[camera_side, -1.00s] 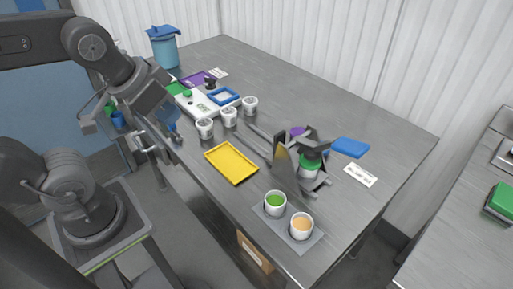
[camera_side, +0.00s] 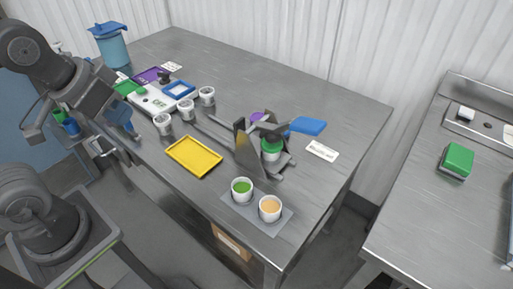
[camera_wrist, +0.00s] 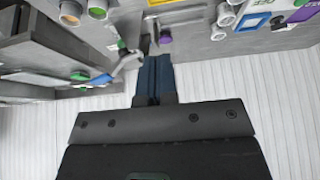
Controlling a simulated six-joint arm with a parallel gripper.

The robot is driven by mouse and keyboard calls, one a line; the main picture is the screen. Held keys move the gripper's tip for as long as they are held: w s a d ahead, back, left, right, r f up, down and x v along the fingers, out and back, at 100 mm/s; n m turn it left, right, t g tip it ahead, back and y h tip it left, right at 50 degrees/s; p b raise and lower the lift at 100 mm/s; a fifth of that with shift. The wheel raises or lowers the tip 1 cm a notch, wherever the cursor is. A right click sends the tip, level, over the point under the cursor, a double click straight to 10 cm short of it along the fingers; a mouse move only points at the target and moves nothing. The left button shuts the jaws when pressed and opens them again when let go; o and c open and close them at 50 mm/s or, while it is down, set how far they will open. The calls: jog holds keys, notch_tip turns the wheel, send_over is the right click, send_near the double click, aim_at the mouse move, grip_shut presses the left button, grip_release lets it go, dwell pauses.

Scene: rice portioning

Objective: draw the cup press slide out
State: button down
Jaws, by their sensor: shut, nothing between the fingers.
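The cup press (camera_side: 247,157) stands on the steel table right of the middle in the side view. It has a grey upright plate and dark arms around a green-topped cup (camera_side: 271,150). I cannot clearly make out its slide. My gripper (camera_side: 134,137) hangs at the table's left edge, well left of the press and not touching it. Its blue fingers are shut and empty in the wrist view (camera_wrist: 152,60). A grey piece with a green spot, likely the press (camera_wrist: 128,60), shows just beyond the fingertips there; the distance is unclear.
A yellow tray (camera_side: 194,157) lies between my gripper and the press. Several white cups, including one (camera_side: 163,124), stand behind it. Two filled cups sit on a grey mat (camera_side: 257,220) in front. A blue block (camera_side: 307,126) lies beyond the press.

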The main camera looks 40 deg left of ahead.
dwell(0.4)
jog(key=c, duration=1.7)
grip_release()
jog(key=shift+o, duration=0.6)
jog(key=shift+w+r, duration=0.25)
jog(key=shift+w, duration=0.1)
jog(key=o, duration=0.4)
jog(key=shift+g, duration=0.8)
jog(key=w, duration=0.2)
jog(key=w+r, duration=0.1)
jog(key=w, duration=0.1)
jog(key=w+r, duration=0.1)
jog(key=w, duration=0.1)
jog(key=shift+w+d, duration=0.25)
jog(key=shift+d, duration=0.05)
jog(key=g, duration=0.4)
send_over(239, 120)
notch_tip(239, 120, down, 7)
notch_tip(239, 120, down, 14)
jog(key=shift+r, duration=0.2)
grip_shut()
